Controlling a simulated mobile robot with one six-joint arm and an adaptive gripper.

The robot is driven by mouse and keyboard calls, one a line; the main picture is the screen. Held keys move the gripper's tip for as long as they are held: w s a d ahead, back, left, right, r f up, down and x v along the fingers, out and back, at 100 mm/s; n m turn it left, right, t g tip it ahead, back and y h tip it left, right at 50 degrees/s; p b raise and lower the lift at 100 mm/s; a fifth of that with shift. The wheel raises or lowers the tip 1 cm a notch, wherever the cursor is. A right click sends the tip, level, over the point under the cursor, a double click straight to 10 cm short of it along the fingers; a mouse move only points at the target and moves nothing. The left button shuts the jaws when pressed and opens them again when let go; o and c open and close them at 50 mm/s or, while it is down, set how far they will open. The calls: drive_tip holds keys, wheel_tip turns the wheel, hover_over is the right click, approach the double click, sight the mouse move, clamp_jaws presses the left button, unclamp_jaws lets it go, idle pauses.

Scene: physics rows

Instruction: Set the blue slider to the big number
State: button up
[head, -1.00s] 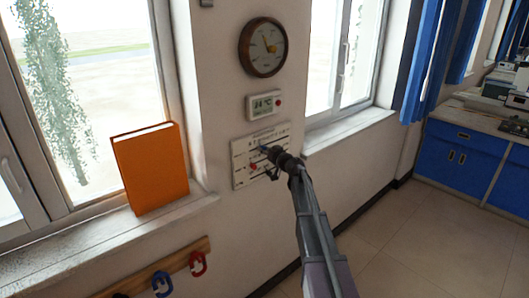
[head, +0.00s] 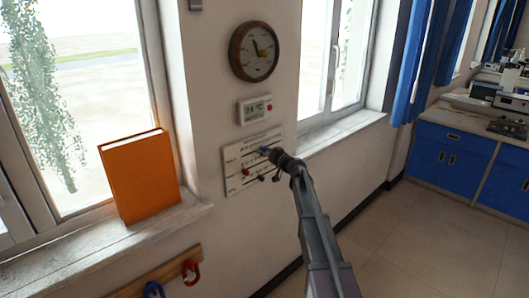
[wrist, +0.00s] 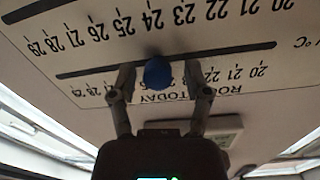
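A pale panel (head: 237,183) with slider slots is on the wall. In the wrist view the panel (wrist: 60,35) is upside down, its number scales running from 20 on the right to 29 on the left. The blue slider knob (wrist: 158,73) sits about mid-slot; the numbers right by it are partly hidden. The blue knob shows small in the head view (head: 264,150). My gripper (wrist: 158,76) has its fingers apart, one on each side of the knob, with gaps visible. A small display (head: 255,109) above the panel shows a °C reading, its digits unclear.
A red knob (head: 247,172) sits lower on the panel. An orange book (head: 140,177) stands on the left windowsill. A hook rail (head: 160,276) is below it. Blue cabinets (head: 450,158) stand far right.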

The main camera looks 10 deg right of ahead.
drive_tip(key=shift+a, duration=0.1)
idle(0.3)
drive_tip(key=v, duration=1.2)
drive_tip(key=shift+f, duration=0.1)
drive_tip(key=s+a+f+g+h, duration=0.1)
drive_tip(key=s+a+f+g, duration=0.45)
drive_tip(key=s, duration=0.35)
drive_tip(key=s+a+f+g, duration=0.4)
drive_tip(key=s+a+f, duration=0.2)
drive_tip(key=s, duration=0.3)
drive_tip(key=s+d+f+m+g+h, duration=0.2)
drive_tip(key=s+f+g+h, duration=0.1)
drive_tip(key=s, duration=0.6)
drive_tip(key=s+d+f+m+g+h, duration=0.2)
drive_tip(key=s+h, duration=0.3)
drive_tip(key=s, duration=0.4)
drive_tip(key=shift+s+f+g+p, duration=0.35)
drive_tip(key=shift+f+g, duration=0.1)
drive_tip(key=shift+f, duration=0.25)
idle(0.8)
